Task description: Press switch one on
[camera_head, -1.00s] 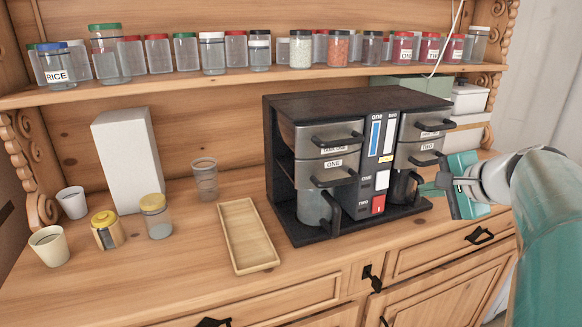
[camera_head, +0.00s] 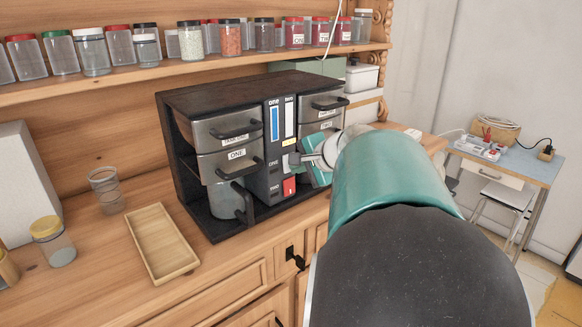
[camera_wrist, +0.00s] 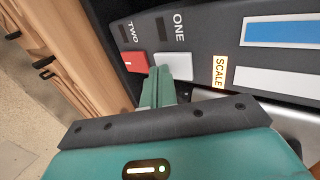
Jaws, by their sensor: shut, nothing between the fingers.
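The machine (camera_head: 205,100) is a dark coffee maker on the dresser, with a black control panel (camera_head: 274,187) on its front. In the wrist view, switch one (camera_wrist: 176,66) is a pale rocker under the label ONE. The red switch two (camera_wrist: 134,62) sits to its left, under the label TWO; it also shows in the head view (camera_head: 289,187). My gripper (camera_wrist: 158,74) is shut and empty. Its fingertips overlap the lower left edge of switch one in the picture; contact cannot be told.
A yellow SCALE label (camera_wrist: 219,71) and blue and white gauge strips lie right of the switches. Drawer handles (camera_head: 240,168) and a glass jug (camera_head: 226,202) stick out left of the panel. A wooden tray (camera_head: 160,243) lies on the dresser top.

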